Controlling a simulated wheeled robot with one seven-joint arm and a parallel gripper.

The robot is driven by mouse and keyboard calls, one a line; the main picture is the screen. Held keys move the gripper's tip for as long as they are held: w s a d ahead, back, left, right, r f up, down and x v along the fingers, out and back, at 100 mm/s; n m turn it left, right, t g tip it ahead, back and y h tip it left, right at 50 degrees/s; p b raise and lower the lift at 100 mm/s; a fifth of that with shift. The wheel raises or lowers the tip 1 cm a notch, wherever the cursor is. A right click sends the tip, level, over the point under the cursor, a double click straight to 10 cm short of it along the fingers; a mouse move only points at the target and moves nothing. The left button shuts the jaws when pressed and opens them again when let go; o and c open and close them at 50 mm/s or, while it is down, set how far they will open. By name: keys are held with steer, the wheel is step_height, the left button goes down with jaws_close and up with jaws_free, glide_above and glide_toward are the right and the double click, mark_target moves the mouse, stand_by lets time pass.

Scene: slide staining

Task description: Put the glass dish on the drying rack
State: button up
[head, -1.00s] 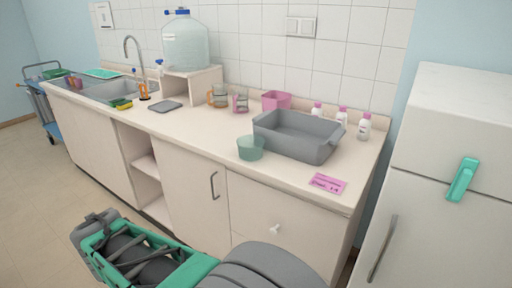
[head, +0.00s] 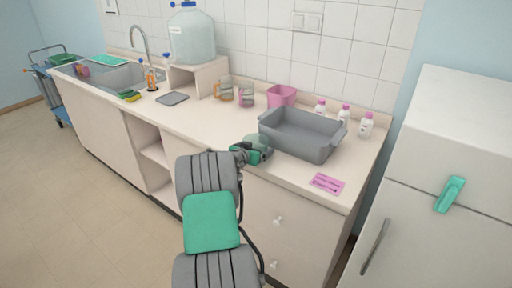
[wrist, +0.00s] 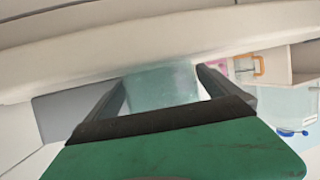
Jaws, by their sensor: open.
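The glass dish (head: 257,141), a small greenish see-through cup, stands on the counter near its front edge, left of the grey basin. My gripper (head: 247,153) is at the dish in the head view and hides its lower part. In the wrist view the dish (wrist: 163,88) shows between the two dark fingers of my gripper (wrist: 160,88), which are apart. I cannot tell whether either finger touches it. No thing is clearly a drying rack; a flat teal item (head: 107,60) lies beyond the sink.
The grey basin (head: 310,152) stands close right of the dish. Behind are a pink container (head: 282,96), two beakers (head: 246,97) and several white bottles (head: 366,125). A pink label (head: 327,183) lies at front right. A grey pad (head: 172,99) lies left; bare counter (head: 205,122) lies between.

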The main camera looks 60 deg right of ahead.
steer(key=shift+d, duration=0.2)
steer(key=c, duration=1.2)
steer(key=shift+c, duration=1.2)
steer(key=shift+r, duration=0.1)
